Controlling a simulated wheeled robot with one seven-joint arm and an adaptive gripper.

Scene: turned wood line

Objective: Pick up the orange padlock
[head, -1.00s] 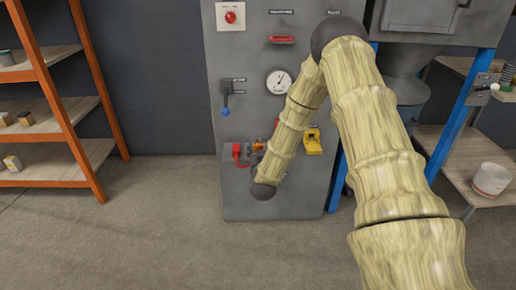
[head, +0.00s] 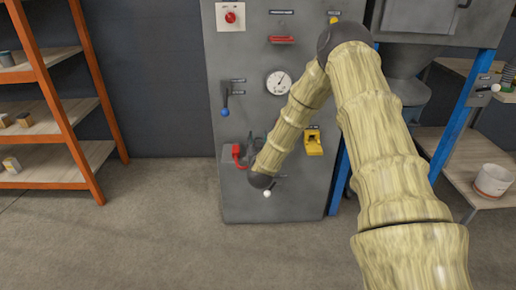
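I cannot make out the orange padlock in the head view now; the arm's lower link and the gripper may hide it. My gripper (head: 256,139) is a small dark shape at the lower front of the grey machine cabinet (head: 235,200), beside a red part (head: 237,153). My forearm covers much of it, so I cannot tell whether its fingers are open, shut or holding something.
A yellow bracket (head: 314,143) sits right of my forearm on the cabinet. A blue-knobbed lever (head: 225,112), a gauge (head: 278,82) and a white-tipped lever (head: 267,193) are near. Orange shelving (head: 60,110) stands left. The floor between is clear.

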